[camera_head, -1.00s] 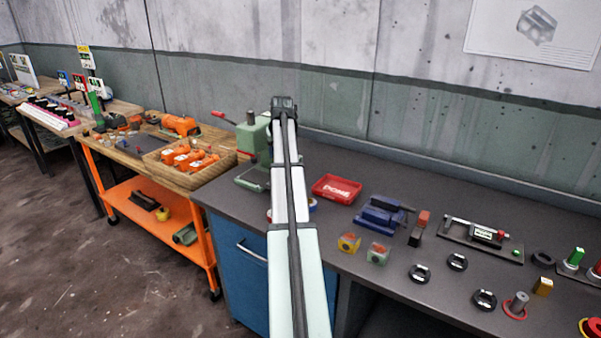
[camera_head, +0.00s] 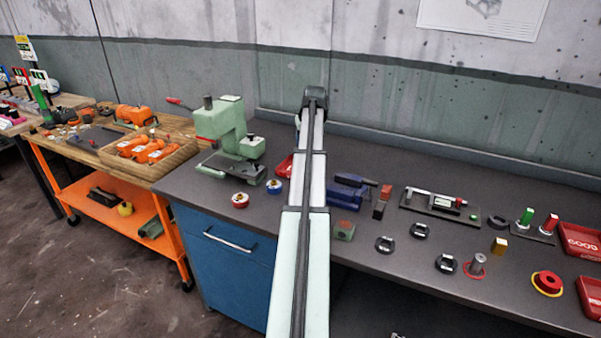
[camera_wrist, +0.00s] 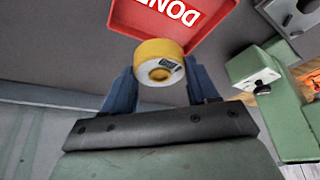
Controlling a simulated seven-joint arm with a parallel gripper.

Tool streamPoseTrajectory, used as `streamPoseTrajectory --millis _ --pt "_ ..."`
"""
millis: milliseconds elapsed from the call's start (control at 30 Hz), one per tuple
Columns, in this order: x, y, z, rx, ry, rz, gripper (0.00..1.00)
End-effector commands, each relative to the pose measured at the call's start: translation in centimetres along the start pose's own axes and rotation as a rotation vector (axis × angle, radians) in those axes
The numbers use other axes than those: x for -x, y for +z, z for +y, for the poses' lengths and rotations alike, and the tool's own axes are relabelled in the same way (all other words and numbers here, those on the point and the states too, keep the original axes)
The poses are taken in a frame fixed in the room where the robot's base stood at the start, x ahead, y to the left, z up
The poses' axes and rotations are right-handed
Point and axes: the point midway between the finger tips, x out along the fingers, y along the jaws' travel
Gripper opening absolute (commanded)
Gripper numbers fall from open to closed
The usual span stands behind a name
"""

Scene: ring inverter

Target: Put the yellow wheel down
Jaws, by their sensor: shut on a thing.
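In the wrist view the yellow wheel (camera_wrist: 158,60), with a pale hub and a dark label, is held between the two blue fingers of my gripper (camera_wrist: 160,80). The gripper is shut on it. Behind the wheel is the red DONE tray (camera_wrist: 205,12), and the wheel overlaps the tray's near edge in that view. I cannot tell how high the wheel is above the tray or bench. In the head view the tray (camera_head: 284,167) shows only partly, behind my arm. My gripper and the wheel are hidden there.
A green press (camera_head: 228,138) stands left of the tray; it also shows in the wrist view (camera_wrist: 270,85). Two small round parts, red (camera_head: 240,200) and blue (camera_head: 274,187), sit before it. A blue vise (camera_head: 350,190) stands right of my arm. Several black rings lie further right.

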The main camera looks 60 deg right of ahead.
Motion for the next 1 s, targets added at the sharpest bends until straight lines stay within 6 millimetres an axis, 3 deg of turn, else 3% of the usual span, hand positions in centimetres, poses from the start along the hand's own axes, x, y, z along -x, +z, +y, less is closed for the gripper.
streamPoseTrajectory --millis 400,633,767,1000 --pt "0.2 -0.2 -2.0 0.373 -0.154 0.001 0.05" --pt "0.0 0.0 -2.1 0.457 -0.189 0.0 0.05" --pt "-1.0 0.5 -2.1 0.464 -0.192 0.0 0.05" --pt "-4.5 2.0 -2.1 0.462 -0.192 -0.001 0.05"
